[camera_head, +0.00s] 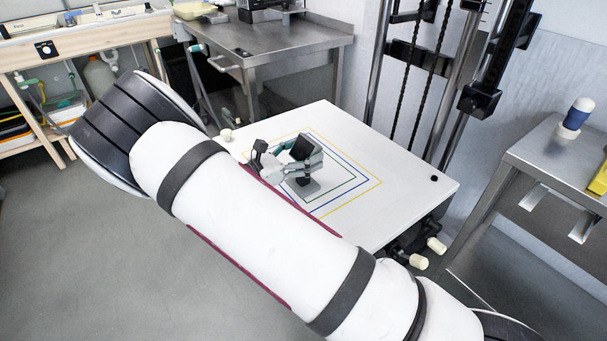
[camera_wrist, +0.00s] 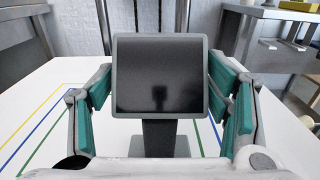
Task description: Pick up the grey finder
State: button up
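The grey finder (camera_wrist: 160,78) stands upright in the wrist view, with a dark tilted panel in a grey frame on a dark stem and a grey foot. In the head view the finder (camera_head: 302,147) stands on the white baseboard (camera_head: 405,180), partly covered by my gripper. My gripper (camera_wrist: 161,84) is open, with teal-padded fingers left and right of the finder's head. Narrow gaps show between the pads and the frame, and wider ones beside the stem. In the head view my gripper (camera_head: 300,163) reaches in from the left at the finder's height.
Yellow, blue and green outlines mark the baseboard. A small cream knob (camera_head: 226,135) is at its left corner and a black knob (camera_head: 434,178) at its right. Enlarger columns (camera_head: 445,90) rise behind. A steel side table (camera_head: 560,160) at right holds a white-and-blue object (camera_head: 577,115).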

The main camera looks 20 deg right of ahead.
jog(key=c, duration=1.3)
jog(key=shift+r, duration=0.1)
